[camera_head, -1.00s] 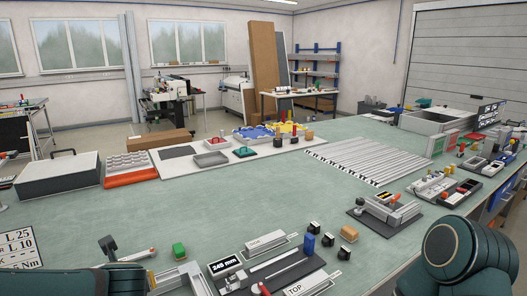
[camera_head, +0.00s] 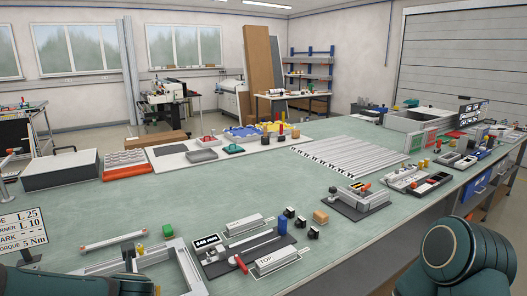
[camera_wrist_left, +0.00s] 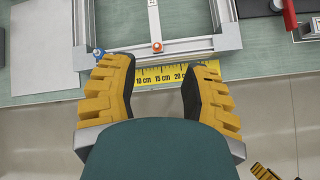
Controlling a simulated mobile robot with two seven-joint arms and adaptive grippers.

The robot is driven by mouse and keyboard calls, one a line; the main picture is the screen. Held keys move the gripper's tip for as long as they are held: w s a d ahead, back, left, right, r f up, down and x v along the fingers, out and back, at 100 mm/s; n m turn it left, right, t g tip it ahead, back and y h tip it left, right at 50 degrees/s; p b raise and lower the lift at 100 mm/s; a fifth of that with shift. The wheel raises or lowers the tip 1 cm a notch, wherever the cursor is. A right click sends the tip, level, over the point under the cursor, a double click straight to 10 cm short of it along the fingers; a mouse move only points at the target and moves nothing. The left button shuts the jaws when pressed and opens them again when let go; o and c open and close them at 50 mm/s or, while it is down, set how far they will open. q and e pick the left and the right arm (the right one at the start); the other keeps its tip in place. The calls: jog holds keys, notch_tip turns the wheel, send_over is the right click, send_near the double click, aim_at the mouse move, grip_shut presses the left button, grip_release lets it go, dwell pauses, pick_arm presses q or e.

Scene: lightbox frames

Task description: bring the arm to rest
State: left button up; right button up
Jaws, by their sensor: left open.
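My left gripper (camera_wrist_left: 158,85) is open, its yellow ribbed fingers apart with nothing between them, in the left wrist view. It hangs over the table's front edge, where a yellow ruler strip (camera_wrist_left: 160,76) runs beside a light metal frame (camera_wrist_left: 228,38). The frame also shows in the head view (camera_head: 190,268). My left arm (camera_head: 60,281) crosses the lower left of the head view; its gripper is hidden there. My right arm (camera_head: 462,256) is at the lower right, off the table's front edge. Yellow ribbed pieces (camera_wrist_left: 262,172) at the wrist view's corner look like part of my right gripper.
A sign (camera_head: 22,230) stands at the left. The middle of the green table (camera_head: 230,190) is clear.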

pick_arm(q)
jog(key=s+d+f+m+g+h, duration=0.1)
jog(key=d+f+m+h, duration=0.15)
jog(key=f+m, duration=0.8)
jog(key=s+d+f+m+g+h, duration=0.1)
jog(key=d+f+m+g+h, duration=0.15)
jog(key=f+m, duration=0.75)
jog(key=s+d+f+m+g+h, duration=0.4)
jog(key=s+d+f+m, duration=0.5)
jog(key=s+f+m, duration=0.55)
jog(key=w+d+f+m+t+b, duration=0.1)
jog(key=w+d+f+m+b, duration=0.1)
jog(key=w+b, duration=0.4)
jog(key=f+b, duration=0.1)
jog(key=b, duration=0.3)
jog(key=shift+w+d+f, duration=0.3)
jog(key=shift+w+f, duration=0.05)
jog(key=shift+f, duration=0.05)
pick_arm(e)
notch_tip(320, 180, down, 10)
jog(key=shift+w+a+f, duration=0.15)
jog(key=shift+w, duration=0.25)
pick_arm(q)
jog(key=shift+t, duration=0.25)
jog(key=shift+a+y, duration=0.1)
jog(key=shift+y, duration=0.2)
pick_arm(e)
jog(key=shift+a, duration=0.15)
